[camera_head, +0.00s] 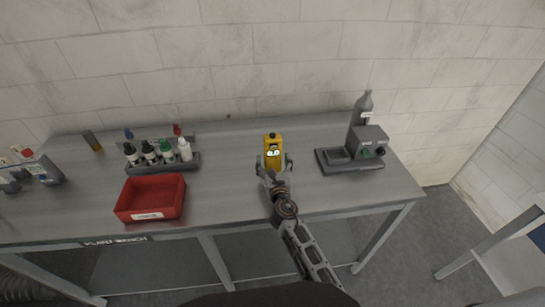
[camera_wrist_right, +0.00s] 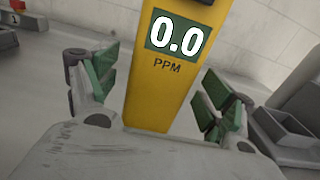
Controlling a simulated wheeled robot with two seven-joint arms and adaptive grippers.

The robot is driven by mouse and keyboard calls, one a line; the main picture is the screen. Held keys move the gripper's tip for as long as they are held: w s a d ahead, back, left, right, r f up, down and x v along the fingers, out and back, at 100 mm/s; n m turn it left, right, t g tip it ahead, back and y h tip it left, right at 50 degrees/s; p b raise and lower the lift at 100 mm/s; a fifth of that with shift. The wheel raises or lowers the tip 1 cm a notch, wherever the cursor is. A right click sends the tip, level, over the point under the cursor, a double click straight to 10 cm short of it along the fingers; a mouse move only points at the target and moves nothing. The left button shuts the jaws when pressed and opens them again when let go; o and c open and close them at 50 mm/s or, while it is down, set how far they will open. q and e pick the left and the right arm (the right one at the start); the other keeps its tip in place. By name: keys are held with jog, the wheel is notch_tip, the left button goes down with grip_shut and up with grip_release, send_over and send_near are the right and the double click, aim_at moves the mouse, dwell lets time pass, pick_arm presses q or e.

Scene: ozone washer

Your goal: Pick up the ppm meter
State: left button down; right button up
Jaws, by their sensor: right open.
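The ppm meter (camera_head: 273,150) is a yellow upright box with a dark top, standing on the grey bench. In the right wrist view the ppm meter (camera_wrist_right: 163,75) shows a green display reading 0.0 with PPM printed below. My right gripper (camera_head: 274,166) is open, with one finger on each side of the meter. In the wrist view its green-padded fingers (camera_wrist_right: 158,88) stand apart from the meter, with gaps on both sides. My left gripper is not in the head view.
A red tray (camera_head: 128,205) and a rack of small bottles (camera_head: 190,165) stand on the left of the bench (camera_head: 235,185). A grey device with a tray (camera_head: 337,167) and a grey bottle (camera_head: 361,108) are on the right. Bare bench lies between them and the meter.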

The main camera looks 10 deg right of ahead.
aim_at(273, 141)
jog(key=shift+w, duration=1)
jog(key=c, duration=1.3)
jog(key=shift+o, duration=0.2)
jog(key=shift+r, duration=0.25)
jog(key=shift+r+p, duration=0.65)
jog(key=shift+r, duration=0.15)
notch_tip(273, 141, up, 7)
jog(key=p, duration=0.3)
jog(key=shift+f, duration=0.2)
jog(key=shift+r+p, duration=0.3)
jog(key=shift+r, duration=0.4)
